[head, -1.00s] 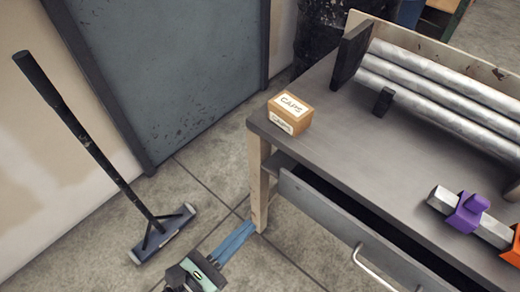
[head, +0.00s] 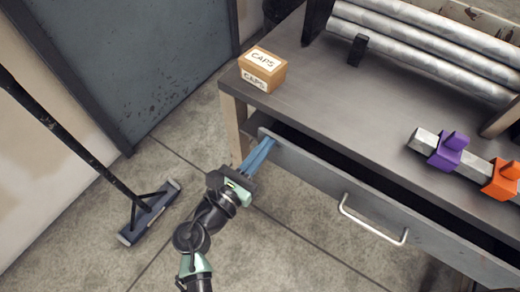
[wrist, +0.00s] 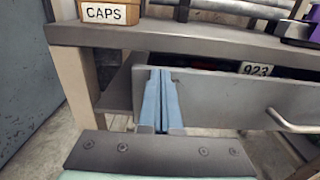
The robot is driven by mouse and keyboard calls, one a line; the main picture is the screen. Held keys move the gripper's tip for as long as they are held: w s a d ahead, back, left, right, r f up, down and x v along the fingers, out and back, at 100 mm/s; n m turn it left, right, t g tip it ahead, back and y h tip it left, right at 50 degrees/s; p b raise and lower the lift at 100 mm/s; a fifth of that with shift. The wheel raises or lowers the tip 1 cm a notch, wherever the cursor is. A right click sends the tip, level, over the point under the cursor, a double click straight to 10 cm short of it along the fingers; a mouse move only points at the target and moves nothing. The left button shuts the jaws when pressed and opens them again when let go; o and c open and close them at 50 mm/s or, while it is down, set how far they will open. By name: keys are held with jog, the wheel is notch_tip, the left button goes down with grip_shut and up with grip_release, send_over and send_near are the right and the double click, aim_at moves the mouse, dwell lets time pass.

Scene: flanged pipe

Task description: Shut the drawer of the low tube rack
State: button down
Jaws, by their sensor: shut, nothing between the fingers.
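The drawer (head: 310,187) of the low tube rack (head: 330,115) stands open, its grey front pulled out from under the top. A metal bar handle (head: 372,222) is on its front. In the wrist view the drawer front (wrist: 215,92) fills the middle and right, with the handle (wrist: 290,125) at the right. My gripper (head: 262,150) is shut and empty, with its blue fingers at the left end of the drawer front. In the wrist view the fingers (wrist: 155,98) overlap that left end. I cannot tell whether they touch it.
A CAPS box (head: 263,70) sits on the rack's left corner. Metal tubes (head: 430,50) lie at the back. Purple (head: 447,150) and orange (head: 502,178) clamps sit on a bar at the right. The floor before the drawer is clear.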

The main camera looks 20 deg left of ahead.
aim_at(275, 134)
jog(key=x, duration=0.4)
jog(key=shift+w+d+r, duration=0.1)
jog(key=shift+w, duration=0.1)
jog(key=shift+r, duration=0.1)
jog(key=shift+d, duration=0.1)
